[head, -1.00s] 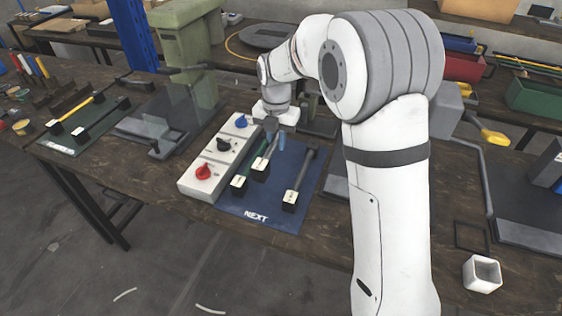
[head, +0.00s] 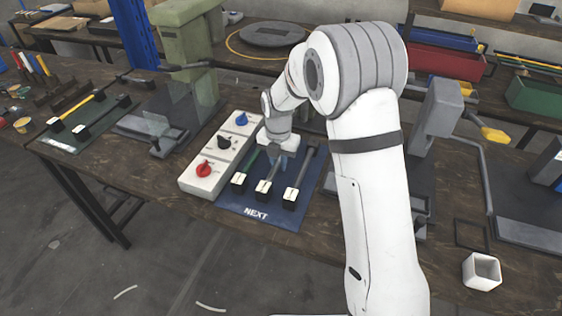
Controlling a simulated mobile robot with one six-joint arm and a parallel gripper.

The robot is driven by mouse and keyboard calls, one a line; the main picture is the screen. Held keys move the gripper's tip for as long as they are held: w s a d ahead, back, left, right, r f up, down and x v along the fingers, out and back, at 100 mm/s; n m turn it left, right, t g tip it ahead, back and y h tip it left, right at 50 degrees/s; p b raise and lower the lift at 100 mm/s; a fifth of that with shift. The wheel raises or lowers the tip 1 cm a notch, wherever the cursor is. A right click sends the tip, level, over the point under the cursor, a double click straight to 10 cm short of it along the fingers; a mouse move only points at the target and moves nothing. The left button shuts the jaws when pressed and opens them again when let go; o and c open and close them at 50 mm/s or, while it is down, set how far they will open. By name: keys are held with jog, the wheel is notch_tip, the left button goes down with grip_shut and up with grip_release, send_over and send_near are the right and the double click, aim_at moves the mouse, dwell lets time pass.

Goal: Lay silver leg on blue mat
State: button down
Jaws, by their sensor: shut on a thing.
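My gripper (head: 279,160) is shut on the silver leg (head: 272,176), whose end block with a pale face points toward the front. The leg is at the blue mat (head: 312,196), between a green leg (head: 249,162) on the left and a dark grey leg (head: 303,174) on the right. It lies roughly along the same direction as these two. It looks down at mat level, but I cannot tell whether it touches the mat. My gripper hides its far end.
A white control box (head: 207,172) with red, black and blue knobs stands close on the mat's left. A green press (head: 186,45) is behind it. A dark green mat (head: 70,141) with a yellow and a black leg is far left. A white square cup (head: 481,271) is front right.

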jog(key=c, duration=1.3)
grip_release()
jog(key=shift+f, duration=0.1)
jog(key=shift+c, duration=0.2)
notch_tip(320, 180, up, 12)
jog(key=s+d+r+m, duration=0.4)
jog(key=s+d+m, duration=0.1)
jog(key=m, duration=0.2)
jog(key=s+d+m+t, duration=0.1)
jog(key=s+d+m, duration=0.5)
jog(key=s+m, duration=0.5)
jog(key=s+d+m+t, duration=0.1)
jog(key=s+d+m, duration=0.4)
jog(key=s+m, duration=0.5)
jog(key=m, duration=0.4)
jog(key=shift+s+d+r, duration=0.2)
jog(key=shift+s+d, duration=0.15)
